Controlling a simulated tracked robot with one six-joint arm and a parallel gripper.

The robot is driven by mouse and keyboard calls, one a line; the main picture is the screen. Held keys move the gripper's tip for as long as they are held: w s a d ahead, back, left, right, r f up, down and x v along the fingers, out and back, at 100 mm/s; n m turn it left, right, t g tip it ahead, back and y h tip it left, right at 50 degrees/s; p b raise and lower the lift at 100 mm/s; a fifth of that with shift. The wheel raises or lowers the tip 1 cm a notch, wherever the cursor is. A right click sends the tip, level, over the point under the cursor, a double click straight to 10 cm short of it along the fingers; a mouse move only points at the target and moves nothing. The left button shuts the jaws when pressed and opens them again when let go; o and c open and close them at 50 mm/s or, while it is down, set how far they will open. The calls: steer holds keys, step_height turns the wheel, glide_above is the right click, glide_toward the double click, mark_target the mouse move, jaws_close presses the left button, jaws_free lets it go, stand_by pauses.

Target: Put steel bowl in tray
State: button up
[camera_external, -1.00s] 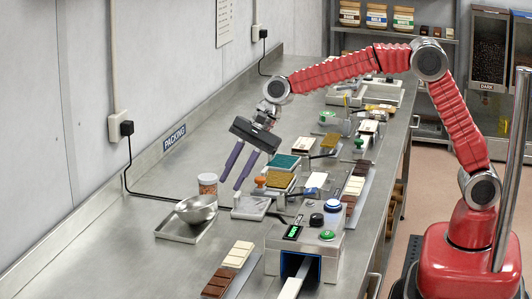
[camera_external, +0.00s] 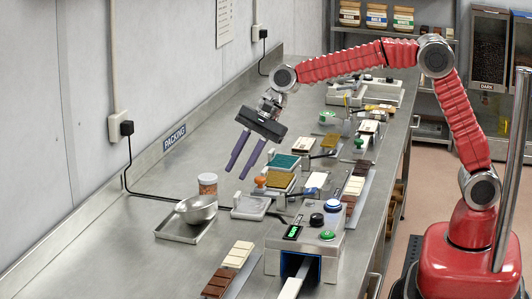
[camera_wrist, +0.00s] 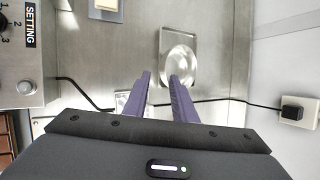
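The steel bowl (camera_external: 196,210) sits upright in the shallow metal tray (camera_external: 178,236), toward the tray's far end. In the wrist view the bowl (camera_wrist: 178,66) also shows inside the tray (camera_wrist: 163,38), just beyond the fingertips. My gripper (camera_external: 236,172) is open and empty, with its two purple fingers apart. It hangs above the bench, up and to the right of the bowl, clear of it. In the wrist view the gripper (camera_wrist: 161,76) has nothing between its fingers.
A jar (camera_external: 207,184) stands just behind the bowl. A black cable (camera_external: 140,194) lies along the bench. A machine with buttons (camera_external: 306,239), chocolate bars (camera_external: 229,268) and several moulds stand to the right. The bench left of the tray is clear.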

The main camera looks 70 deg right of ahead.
steer(key=s+d+r+n+h, duration=0.1)
steer(key=s+d+r+n, duration=0.45)
steer(key=s, duration=0.45)
steer(key=s+d+f+n+h, duration=0.1)
steer(key=s+d+n, duration=0.3)
steer(key=s, duration=0.5)
steer(key=s+d+f+n+h, duration=0.1)
steer(key=s+d+n, duration=0.3)
steer(key=s, duration=0.5)
steer(key=s+d+f+n+t+h, duration=0.1)
steer(key=s+d+n, duration=0.3)
steer(key=s, duration=0.5)
steer(key=shift+s+d+f+n, duration=0.35)
steer(key=shift+f+n, duration=0.2)
steer(key=shift+f, duration=0.3)
steer(key=shift+o, duration=0.4)
steer(key=shift+w, duration=0.1)
steer(key=shift+o, duration=0.8)
